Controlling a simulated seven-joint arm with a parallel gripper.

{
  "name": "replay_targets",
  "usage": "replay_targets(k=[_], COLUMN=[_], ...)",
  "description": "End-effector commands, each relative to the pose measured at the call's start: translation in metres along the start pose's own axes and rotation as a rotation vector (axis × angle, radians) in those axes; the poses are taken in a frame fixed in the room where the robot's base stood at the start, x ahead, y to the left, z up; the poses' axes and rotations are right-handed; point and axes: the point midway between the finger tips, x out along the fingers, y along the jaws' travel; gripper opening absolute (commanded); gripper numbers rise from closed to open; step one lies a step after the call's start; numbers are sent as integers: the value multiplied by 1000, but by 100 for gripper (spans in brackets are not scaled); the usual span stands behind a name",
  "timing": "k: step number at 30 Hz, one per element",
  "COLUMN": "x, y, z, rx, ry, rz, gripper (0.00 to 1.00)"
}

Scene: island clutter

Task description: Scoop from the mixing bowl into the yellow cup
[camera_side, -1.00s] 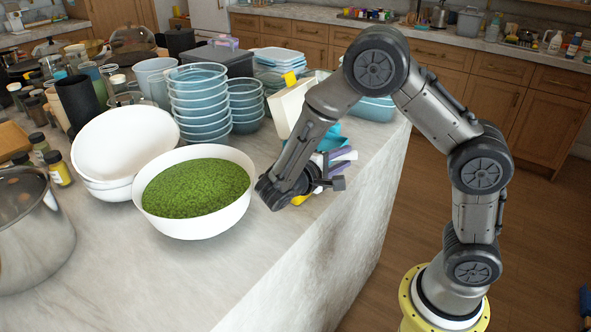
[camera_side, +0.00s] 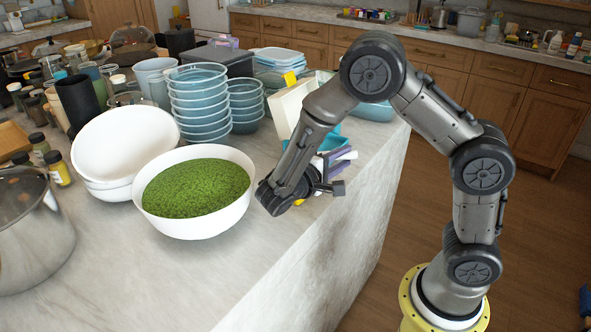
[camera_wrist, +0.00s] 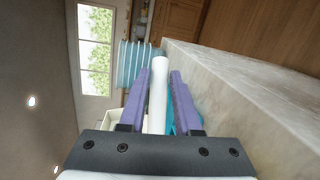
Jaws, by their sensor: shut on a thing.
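The white mixing bowl (camera_side: 195,226) stands near the counter's edge, filled with fine green stuff (camera_side: 196,188). My gripper (camera_side: 337,163) is right of the bowl, over the counter edge, with its wrist close to the bowl's rim. In the wrist view its purple fingers (camera_wrist: 160,78) are shut on a white rod-like thing (camera_wrist: 158,105); whether this is a scoop's handle I cannot tell. A small yellow patch (camera_side: 298,203) shows under my wrist.
White bowls (camera_side: 121,150) and stacked blue tubs (camera_side: 197,105) stand behind the mixing bowl. A steel pot (camera_side: 30,235) is at the left. A white upright box (camera_side: 288,108) and a blue item (camera_side: 331,143) are close to my arm. The front counter (camera_side: 190,290) is clear.

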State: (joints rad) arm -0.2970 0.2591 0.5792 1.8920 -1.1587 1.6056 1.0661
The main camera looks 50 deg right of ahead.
Motion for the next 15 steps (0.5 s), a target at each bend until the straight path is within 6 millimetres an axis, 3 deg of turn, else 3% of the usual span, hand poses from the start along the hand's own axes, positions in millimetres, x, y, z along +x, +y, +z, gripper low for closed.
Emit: replay_targets(k=[10,15], x=[1,3], y=[0,0], z=[0,-3], rx=[-31,-122], ry=[-1,-2], rz=[-30,-131], gripper=[0,0])
